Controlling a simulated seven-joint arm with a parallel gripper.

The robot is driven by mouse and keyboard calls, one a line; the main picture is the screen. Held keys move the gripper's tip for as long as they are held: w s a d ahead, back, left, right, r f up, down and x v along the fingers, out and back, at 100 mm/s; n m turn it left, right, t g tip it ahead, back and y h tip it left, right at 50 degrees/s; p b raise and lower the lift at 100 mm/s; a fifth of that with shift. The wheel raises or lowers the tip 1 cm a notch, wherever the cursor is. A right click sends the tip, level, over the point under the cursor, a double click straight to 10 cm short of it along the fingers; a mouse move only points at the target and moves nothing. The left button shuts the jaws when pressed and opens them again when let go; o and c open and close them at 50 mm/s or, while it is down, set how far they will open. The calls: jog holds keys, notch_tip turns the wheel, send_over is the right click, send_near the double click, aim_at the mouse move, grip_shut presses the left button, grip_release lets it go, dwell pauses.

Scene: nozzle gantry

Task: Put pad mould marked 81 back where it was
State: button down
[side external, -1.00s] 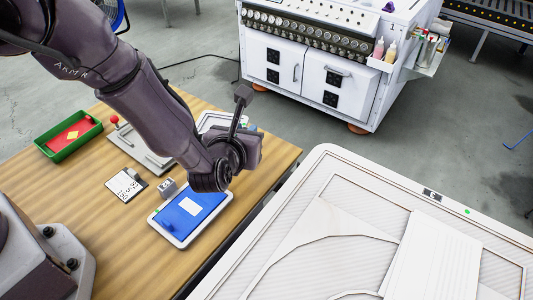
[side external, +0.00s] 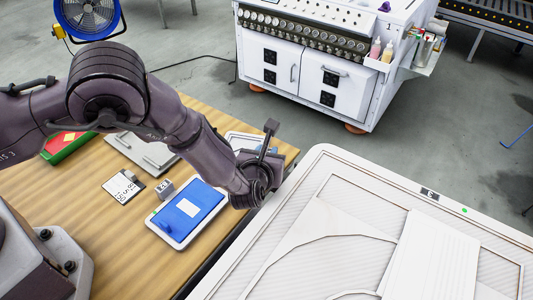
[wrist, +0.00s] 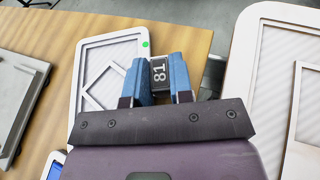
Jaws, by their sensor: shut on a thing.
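The pad mould marked 81 (wrist: 159,74) is a small dark block with white digits on its face. In the wrist view it sits between the two blue fingers of my gripper (wrist: 159,84), which is shut on it. Beyond and left of the fingers is a white-rimmed panel (wrist: 88,50) with a diamond outline and a green dot. In the side view my gripper hangs by the wooden table's right edge, and its fingers and the mould are hidden behind my wrist.
The wooden table (side external: 95,215) holds a blue-topped tray (side external: 188,212), a small grey block (side external: 164,188), a white marked card (side external: 124,186), a grey plate (side external: 145,150) and a partly hidden green tray (side external: 68,145). A large white-framed bed (side external: 330,160) stands to the right, across a narrow gap.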

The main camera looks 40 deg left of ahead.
jog(key=shift+f, duration=0.1)
jog(key=c, duration=1)
grip_release()
